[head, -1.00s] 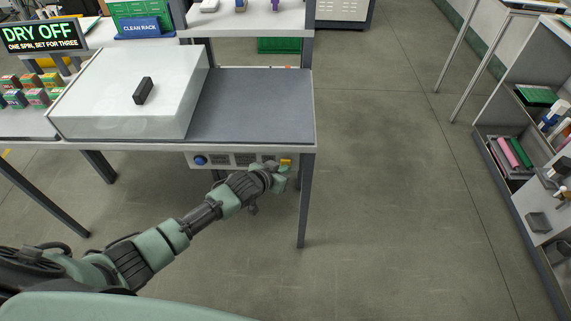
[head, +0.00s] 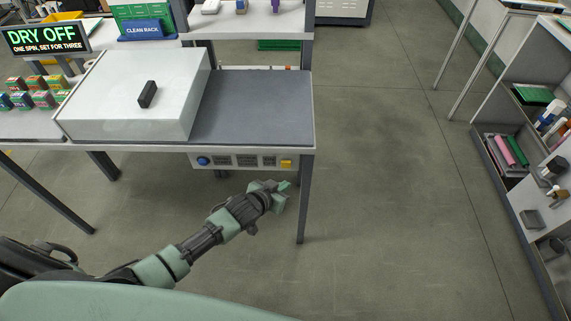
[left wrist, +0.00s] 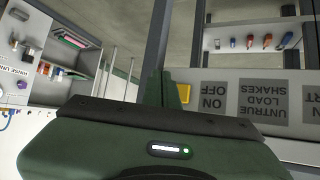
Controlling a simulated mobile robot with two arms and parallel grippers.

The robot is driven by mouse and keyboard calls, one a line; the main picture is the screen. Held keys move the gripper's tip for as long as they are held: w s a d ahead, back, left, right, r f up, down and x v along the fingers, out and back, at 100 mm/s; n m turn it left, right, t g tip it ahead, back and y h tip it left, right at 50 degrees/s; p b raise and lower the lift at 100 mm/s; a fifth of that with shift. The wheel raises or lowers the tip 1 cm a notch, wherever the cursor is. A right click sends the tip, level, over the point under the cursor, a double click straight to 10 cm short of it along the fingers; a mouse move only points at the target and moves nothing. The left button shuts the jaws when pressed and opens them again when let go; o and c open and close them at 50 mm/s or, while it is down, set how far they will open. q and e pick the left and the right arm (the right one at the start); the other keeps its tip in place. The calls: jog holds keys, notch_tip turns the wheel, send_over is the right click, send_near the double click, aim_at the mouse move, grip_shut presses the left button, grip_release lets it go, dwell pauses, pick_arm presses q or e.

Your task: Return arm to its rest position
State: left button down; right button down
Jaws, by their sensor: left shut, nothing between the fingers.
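My left arm reaches in from the lower left in the head view. My left gripper (head: 283,187) is shut and empty, in front of and below the control panel (head: 245,161) under the bench. A gap shows between it and the panel. The panel has a blue round knob (head: 203,161) at its left and a yellow switch (head: 287,163) at its right. In the left wrist view the yellow switch (left wrist: 184,94) shows beside an ON/OFF label, just beyond my green gripper body. My right gripper is in no view.
The bench carries a white lidded box (head: 125,98) and a bare grey top (head: 260,105). A bench leg (head: 304,200) stands close to the right of my left gripper. Open floor (head: 400,200) lies to the right, then a shelf unit (head: 507,185) with tools.

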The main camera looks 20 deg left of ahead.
pick_arm(q)
jog(key=shift+f, duration=0.1)
dwell(0.3)
jog(key=s+a+f+g+y, duration=0.1)
jog(key=s+a+f+g, duration=0.25)
jog(key=s+f, duration=1.05)
jog(key=s+a+f+g+y, duration=0.2)
jog(key=s+a+f+g, duration=0.15)
jog(key=s+f, duration=1.1)
jog(key=s+f+g, duration=0.2)
jog(key=s, duration=1.7)
jog(key=shift+s+d+f, duration=0.2)
jog(key=shift+f, duration=0.15)
